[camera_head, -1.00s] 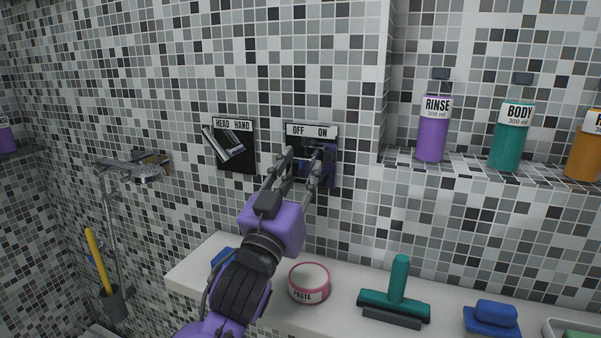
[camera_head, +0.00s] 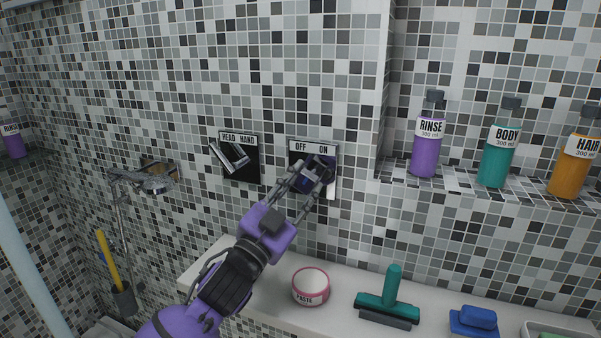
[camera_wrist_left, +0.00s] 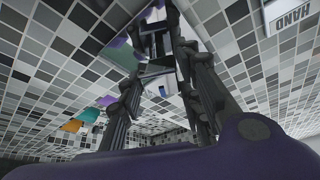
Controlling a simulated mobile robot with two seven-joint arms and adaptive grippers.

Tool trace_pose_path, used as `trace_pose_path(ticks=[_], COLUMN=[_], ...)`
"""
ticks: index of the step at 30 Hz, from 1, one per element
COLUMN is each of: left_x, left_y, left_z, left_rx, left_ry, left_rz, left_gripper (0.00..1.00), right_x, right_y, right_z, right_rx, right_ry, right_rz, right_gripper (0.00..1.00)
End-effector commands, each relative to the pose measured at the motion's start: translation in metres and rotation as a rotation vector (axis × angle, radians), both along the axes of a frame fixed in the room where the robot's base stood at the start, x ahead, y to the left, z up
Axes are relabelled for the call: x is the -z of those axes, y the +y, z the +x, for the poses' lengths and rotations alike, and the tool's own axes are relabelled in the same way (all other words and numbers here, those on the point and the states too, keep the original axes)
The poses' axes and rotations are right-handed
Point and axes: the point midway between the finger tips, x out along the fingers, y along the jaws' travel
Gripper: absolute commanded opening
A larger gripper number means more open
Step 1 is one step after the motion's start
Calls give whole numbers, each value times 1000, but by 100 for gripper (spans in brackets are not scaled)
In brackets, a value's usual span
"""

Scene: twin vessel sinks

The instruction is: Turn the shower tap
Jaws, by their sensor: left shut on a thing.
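The shower tap is on a dark square wall plate (camera_head: 297,157) labelled OFF and ON. Its handle is mostly hidden by my left gripper (camera_head: 315,178), whose fingers are shut on it. A bright metal strip shows below the fingers, at the plate's lower right. In the left wrist view, the fingers of my left gripper (camera_wrist_left: 155,45) reach toward a shiny part between their tips. My right gripper is not in view.
A second plate (camera_head: 247,172) labelled HEAD and HAND, with a metal lever, is just left. Below is a white ledge (camera_head: 262,275) with a paste tub (camera_head: 311,287), a green squeegee (camera_head: 389,297) and a blue soap (camera_head: 478,317). Several bottles stand on the tiled shelf (camera_head: 455,175) at right.

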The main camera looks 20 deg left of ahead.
Motion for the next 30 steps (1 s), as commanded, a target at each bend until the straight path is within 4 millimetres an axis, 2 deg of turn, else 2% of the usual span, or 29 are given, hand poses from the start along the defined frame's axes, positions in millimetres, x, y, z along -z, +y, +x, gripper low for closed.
trace_pose_path(ticks=[1,12,24,30], left_x=[-8,-11,-10,-8], left_y=[2,3,3,3], left_z=[0,0,0,0], left_rx=[-2,-2,-3,-2], left_ry=[-5,-20,-30,-31], left_rz=[49,389,637,691], left_gripper=[6,6,6,6], right_x=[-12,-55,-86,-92], right_y=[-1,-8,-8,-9], right_z=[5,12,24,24], right_rx=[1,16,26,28], right_ry=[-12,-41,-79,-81], right_rz=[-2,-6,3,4], right_gripper=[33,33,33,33])
